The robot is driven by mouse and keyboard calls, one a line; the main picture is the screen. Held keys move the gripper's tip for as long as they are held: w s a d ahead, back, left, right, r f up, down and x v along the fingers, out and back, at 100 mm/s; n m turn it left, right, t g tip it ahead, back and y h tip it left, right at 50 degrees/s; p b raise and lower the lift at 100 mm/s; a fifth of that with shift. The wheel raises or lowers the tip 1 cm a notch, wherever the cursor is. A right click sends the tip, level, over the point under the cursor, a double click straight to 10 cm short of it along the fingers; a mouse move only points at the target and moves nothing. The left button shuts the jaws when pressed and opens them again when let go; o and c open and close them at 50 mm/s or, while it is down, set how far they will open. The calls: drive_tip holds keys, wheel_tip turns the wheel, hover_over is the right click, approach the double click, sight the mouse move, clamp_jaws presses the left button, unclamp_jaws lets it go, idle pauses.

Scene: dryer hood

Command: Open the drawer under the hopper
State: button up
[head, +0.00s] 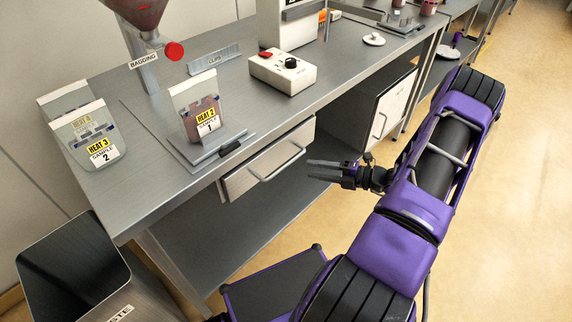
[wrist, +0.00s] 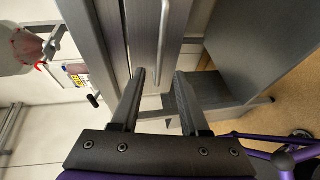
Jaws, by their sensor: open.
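The drawer (head: 243,181) has a pale front with a bar handle (head: 278,165) and sits under the bench top, below the hopper side. It looks shut. The hopper (head: 140,14) is cut off at the top left in the head view. My gripper (head: 310,170) is open and empty, just right of the drawer, with its fingers pointing at it. In the wrist view the drawer front (wrist: 144,35) lies ahead of my open fingers (wrist: 161,74). The handle (wrist: 163,35) runs upward from about between the fingertips. Contact with it cannot be told.
The bench top (head: 150,185) carries a bag labelled Heat 2 (head: 198,110) in a stand, more bags at the left and a white control box (head: 283,71). A lower shelf (head: 240,235) lies beneath. A waste bin (head: 75,270) stands front left. Open floor (head: 510,200) is at the right.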

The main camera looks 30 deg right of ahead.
sight(286, 164)
drive_tip(key=x, duration=1)
drive_tip(key=shift+f, duration=0.15)
drive_tip(key=shift+c, duration=0.2)
clamp_jaws()
drive_tip(key=shift+s, duration=0.1)
idle(0.7)
